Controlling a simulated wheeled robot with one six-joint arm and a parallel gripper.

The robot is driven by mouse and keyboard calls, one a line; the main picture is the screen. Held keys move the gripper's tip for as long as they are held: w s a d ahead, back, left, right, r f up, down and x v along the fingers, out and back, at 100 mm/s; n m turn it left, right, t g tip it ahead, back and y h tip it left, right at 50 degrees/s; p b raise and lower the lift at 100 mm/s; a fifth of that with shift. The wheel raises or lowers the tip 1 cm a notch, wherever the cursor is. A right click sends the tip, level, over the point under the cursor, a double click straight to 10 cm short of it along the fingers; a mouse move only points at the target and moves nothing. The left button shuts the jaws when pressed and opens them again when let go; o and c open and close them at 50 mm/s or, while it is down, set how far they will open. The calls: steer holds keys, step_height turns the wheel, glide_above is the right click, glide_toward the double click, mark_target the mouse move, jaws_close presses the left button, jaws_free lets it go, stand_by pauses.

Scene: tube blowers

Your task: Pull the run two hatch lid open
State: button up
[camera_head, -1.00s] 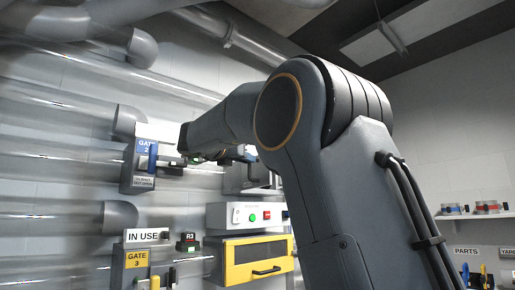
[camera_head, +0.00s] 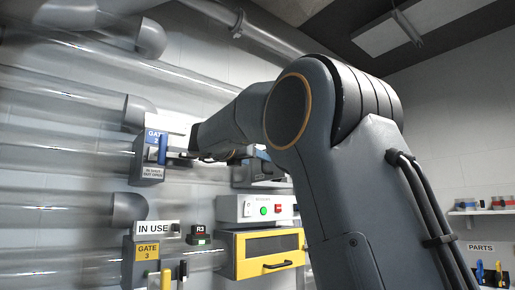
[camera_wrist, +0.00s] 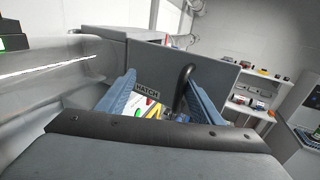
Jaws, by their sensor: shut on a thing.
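The run two hatch lid (camera_wrist: 215,72) is a flat grey panel in the wrist view, with a HATCH label and a dark curved handle (camera_wrist: 184,84). My gripper (camera_wrist: 160,78) has its two blue fingers in front of the lid. The handle stands against the inner side of the right finger, and the gripper is shut on it. The lid's right side reaches out past the grey box top (camera_wrist: 120,32). How far the lid stands from its frame cannot be told. In the head view my arm covers most of the grey hatch box (camera_head: 262,172), and the fingers are not clear.
Clear tubes (camera_head: 60,205) run along the left wall. The gate 2 box (camera_head: 153,155) is close to the arm's end. Below are a control box (camera_head: 255,208) with green and red buttons and a yellow-framed hatch (camera_head: 265,255). Shelves (camera_wrist: 240,106) stand right.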

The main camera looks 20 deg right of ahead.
steer(key=shift+w+a+f, duration=0.4)
steer(key=shift+w+a, duration=0.2)
steer(key=shift+a, duration=0.15)
steer(key=shift+s+r, duration=0.8)
steer(key=shift+s, duration=0.05)
steer(key=c, duration=0.4)
steer(key=shift+s+d+r, duration=0.15)
steer(key=shift+s+r, duration=0.2)
steer(key=shift+r, duration=0.15)
steer(key=v, duration=0.2)
steer(key=b+v, duration=0.1)
steer(key=v, duration=0.2)
steer(key=f+b+v, duration=0.1)
steer(key=v, duration=0.1)
steer(key=shift+a+f, duration=0.1)
steer(key=shift+a, duration=0.25)
